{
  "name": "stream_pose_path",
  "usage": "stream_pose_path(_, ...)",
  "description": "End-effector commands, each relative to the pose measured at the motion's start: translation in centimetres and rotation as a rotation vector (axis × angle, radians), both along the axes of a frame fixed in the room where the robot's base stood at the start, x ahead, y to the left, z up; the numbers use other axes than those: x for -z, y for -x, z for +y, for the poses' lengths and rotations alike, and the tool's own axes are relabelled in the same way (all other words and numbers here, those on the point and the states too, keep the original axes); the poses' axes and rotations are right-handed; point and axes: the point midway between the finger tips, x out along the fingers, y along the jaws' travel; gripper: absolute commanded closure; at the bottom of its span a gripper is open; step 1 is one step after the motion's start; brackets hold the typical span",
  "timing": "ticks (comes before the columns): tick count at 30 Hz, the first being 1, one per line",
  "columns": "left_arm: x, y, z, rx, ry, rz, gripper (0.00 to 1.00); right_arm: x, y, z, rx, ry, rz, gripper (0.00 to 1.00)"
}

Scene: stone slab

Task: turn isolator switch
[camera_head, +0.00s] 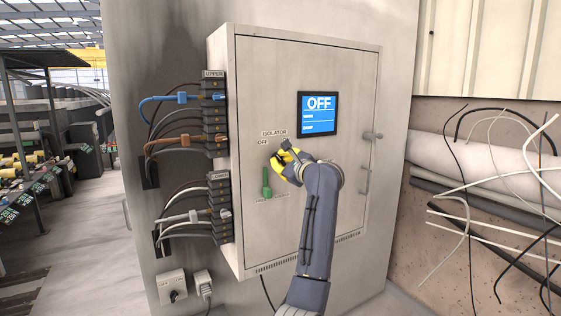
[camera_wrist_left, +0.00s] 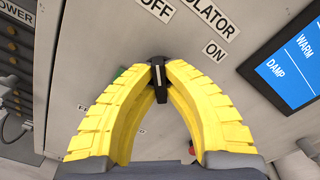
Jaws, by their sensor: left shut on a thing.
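The isolator switch is a small black knob (camera_wrist_left: 160,88) on the front of the grey cabinet (camera_head: 345,80), below the ISOLATOR label. In the left wrist view it stands between the yellow fingertips, and its long axis runs roughly toward the OFF label (camera_wrist_left: 155,9). The ON label (camera_wrist_left: 215,50) is to the right of it. My left gripper (camera_head: 281,160) is shut on the knob, and its fingers (camera_wrist_left: 158,70) hide the knob's sides. In the head view the gripper covers the knob. A blue screen (camera_head: 318,113) on the cabinet reads OFF. My right gripper is not in view.
A green handle (camera_head: 266,182) is on the panel just below and left of the gripper. Terminal blocks with blue, orange and grey plugs (camera_head: 214,110) line the cabinet's left side. Door handles (camera_head: 365,180) are on the right. Loose cables (camera_head: 500,190) hang by the right wall.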

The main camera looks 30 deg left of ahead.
Motion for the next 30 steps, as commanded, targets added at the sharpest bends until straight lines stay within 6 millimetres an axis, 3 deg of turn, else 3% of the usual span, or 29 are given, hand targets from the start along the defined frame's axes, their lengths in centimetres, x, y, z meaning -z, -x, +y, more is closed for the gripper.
stream_pose_path(11, -0.1, 0.0, 0.0, -0.001, 0.001, -0.004, 1.00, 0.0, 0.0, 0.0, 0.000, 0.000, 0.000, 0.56)
stream_pose_path(12, -0.1, 0.0, 0.0, -0.001, 0.001, -0.004, 0.85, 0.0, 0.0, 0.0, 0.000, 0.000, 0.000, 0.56)
stream_pose_path(17, -0.1, 0.0, 0.0, 0.000, 0.002, -0.004, 0.66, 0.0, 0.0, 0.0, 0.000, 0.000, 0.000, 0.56)
stream_pose_path(25, 0.0, 0.0, -0.1, 0.000, 0.001, -0.003, 0.66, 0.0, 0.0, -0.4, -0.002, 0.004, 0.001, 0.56)
stream_pose_path(30, 0.0, 0.6, -1.3, 0.003, 0.002, -0.003, 0.66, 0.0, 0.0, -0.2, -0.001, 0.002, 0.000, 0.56)
